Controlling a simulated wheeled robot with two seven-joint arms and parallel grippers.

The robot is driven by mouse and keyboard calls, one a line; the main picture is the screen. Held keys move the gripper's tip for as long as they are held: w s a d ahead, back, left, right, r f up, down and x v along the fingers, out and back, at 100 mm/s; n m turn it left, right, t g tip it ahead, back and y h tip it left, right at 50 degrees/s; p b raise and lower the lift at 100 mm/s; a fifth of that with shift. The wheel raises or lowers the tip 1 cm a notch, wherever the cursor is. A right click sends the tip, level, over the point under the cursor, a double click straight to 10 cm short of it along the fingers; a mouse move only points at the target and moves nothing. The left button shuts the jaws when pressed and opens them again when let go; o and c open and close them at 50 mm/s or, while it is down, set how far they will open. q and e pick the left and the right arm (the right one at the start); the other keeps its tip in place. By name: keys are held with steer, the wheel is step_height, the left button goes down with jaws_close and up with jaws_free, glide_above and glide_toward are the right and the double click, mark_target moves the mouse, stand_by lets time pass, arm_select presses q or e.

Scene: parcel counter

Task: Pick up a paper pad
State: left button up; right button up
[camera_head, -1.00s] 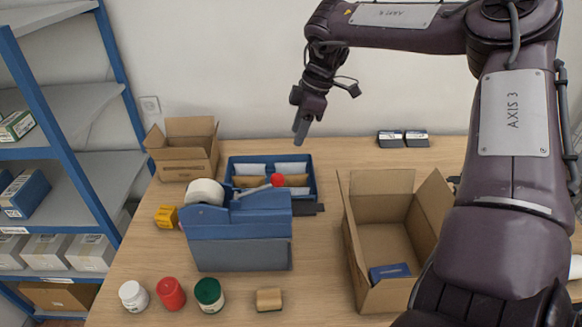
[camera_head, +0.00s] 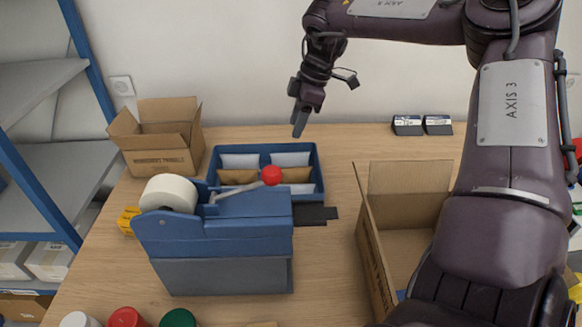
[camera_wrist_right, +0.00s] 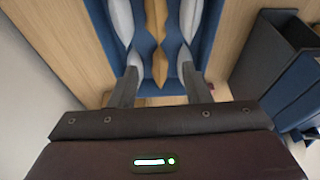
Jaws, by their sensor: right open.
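A blue divided tray (camera_head: 321,178) on the counter holds several paper pads: white ones (camera_head: 290,159) along the back, brown ones (camera_head: 238,176) in front. My right gripper (camera_head: 299,121) is open and empty above the tray's back edge, fingers pointing down. In the right wrist view the open fingers (camera_wrist_right: 158,82) are over the tray, with a brown pad (camera_wrist_right: 156,35) between white pads ahead of them. No contact with a pad shows. The tape dispenser hides the front left of the tray. My left gripper is out of view.
A blue tape dispenser (camera_head: 220,245) with a red knob stands just in front of the tray. An open carton (camera_head: 155,152) is at back left, a larger open carton (camera_head: 400,215) at right. Bare counter lies right of the tray.

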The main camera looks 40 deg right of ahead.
steer(key=b, duration=0.8)
glide_above(292, 167)
steer(key=d, duration=0.1)
steer(key=f, duration=0.9)
steer(key=shift+s+d+f, duration=0.1)
steer(key=shift+s+f, duration=0.05)
steer(key=shift+s, duration=0.2)
steer(key=x, duration=0.3)
steer(key=p+x, duration=0.1)
steer(key=x, duration=0.2)
steer(key=shift+s+f, duration=0.15)
steer(key=shift+f, duration=0.15)
steer(key=shift+a+f, duration=0.25)
steer(key=shift+f, duration=0.25)
steer(key=shift+f, duration=0.25)
steer(key=c, duration=0.7)
